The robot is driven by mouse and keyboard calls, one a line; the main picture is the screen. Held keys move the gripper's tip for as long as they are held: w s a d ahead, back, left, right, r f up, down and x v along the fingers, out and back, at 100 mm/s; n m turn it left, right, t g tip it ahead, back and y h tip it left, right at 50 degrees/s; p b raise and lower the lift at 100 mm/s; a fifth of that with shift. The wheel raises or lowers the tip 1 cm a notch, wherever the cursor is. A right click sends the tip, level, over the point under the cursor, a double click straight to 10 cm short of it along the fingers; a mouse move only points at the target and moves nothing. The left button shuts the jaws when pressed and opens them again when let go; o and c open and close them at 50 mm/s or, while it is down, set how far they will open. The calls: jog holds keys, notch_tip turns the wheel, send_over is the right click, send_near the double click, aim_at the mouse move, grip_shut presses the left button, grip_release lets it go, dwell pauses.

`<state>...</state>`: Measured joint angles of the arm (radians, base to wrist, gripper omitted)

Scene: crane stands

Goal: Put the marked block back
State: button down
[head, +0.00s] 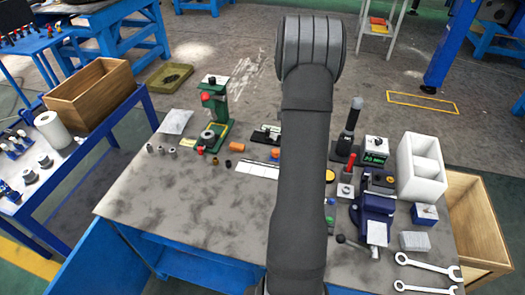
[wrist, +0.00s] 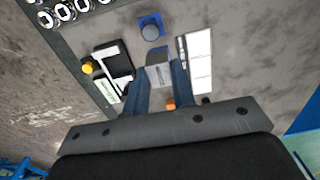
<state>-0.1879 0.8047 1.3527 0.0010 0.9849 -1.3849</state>
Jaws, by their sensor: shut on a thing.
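In the wrist view my gripper (wrist: 159,73) is shut on a small grey metal block (wrist: 159,78) with dark marking on its face. The block is between the two blue-grey fingertips. Whether it touches anything below is unclear. A white strip with dividing lines (wrist: 200,65) lies just right of the block; it also shows in the head view (head: 257,168). In the head view my arm hides the gripper and the held block.
A blue block (wrist: 151,27) stands beyond the held block. A black device with a yellow knob (wrist: 87,68) is at its left. In the head view a green stand (head: 213,115) is left and a blue vise (head: 375,212) right. Wrenches (head: 428,265) lie at the front right; the table's front left is clear.

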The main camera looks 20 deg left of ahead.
jog(key=a+f, duration=0.2)
jog(key=a, duration=0.2)
jog(key=a+f, duration=0.2)
jog(key=a, duration=0.2)
jog(key=w+a+f, duration=0.1)
jog(key=a+f, duration=0.2)
jog(key=a, duration=0.1)
jog(key=shift+w+a, duration=0.1)
jog(key=shift+a, duration=0.1)
jog(key=shift+f, duration=2)
jog(key=shift+f, duration=0.15)
jog(key=c, duration=1.2)
grip_release()
notch_tip(320, 180, up, 12)
